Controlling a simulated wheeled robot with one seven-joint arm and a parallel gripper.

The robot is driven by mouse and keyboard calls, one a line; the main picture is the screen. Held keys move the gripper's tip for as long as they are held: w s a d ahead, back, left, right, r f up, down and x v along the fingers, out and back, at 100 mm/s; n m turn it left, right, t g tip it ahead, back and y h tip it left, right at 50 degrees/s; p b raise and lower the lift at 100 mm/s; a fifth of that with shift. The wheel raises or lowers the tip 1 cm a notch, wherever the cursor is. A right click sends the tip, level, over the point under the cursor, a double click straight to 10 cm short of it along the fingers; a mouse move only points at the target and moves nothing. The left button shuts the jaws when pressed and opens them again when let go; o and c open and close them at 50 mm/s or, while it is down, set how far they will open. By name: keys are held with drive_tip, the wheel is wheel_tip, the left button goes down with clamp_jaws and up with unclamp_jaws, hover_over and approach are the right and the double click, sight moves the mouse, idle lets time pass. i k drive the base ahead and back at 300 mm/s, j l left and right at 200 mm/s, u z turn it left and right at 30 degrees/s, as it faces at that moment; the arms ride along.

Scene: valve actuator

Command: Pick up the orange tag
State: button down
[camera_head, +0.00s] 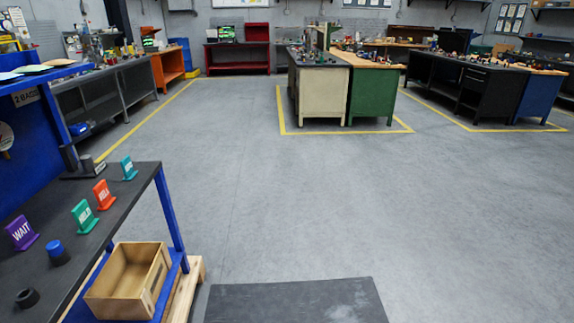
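The orange tag (103,195) stands upright on its foot on the dark top of the blue-framed workbench (136,197) at the left. It has white lettering that is too small to read with certainty. A green tag (84,216) stands just in front of it, to its left. A teal tag (129,169) stands behind it, to its right. A purple tag (21,233) reading WAIT stands near the left edge. The orange tag appears unobstructed and apart from the others. My gripper is not in view.
A blue-topped dark piece (58,252) and a black ring (27,298) sit on the bench front. A dark mat (297,301) lies on the floor. Open grey floor (300,200) extends right; other benches stand farther back.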

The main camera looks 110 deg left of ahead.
sight(102, 194)
drive_tip(key=u, duration=4.75)
drive_tip(key=i+l+z, duration=0.1)
drive_tip(key=i+l, duration=0.35)
drive_tip(key=i+l+z, duration=0.1)
drive_tip(key=i+l, duration=0.35)
drive_tip(key=i, duration=0.2)
drive_tip(key=i+l, duration=0.4)
drive_tip(key=i, duration=0.15)
drive_tip(key=z, duration=0.05)
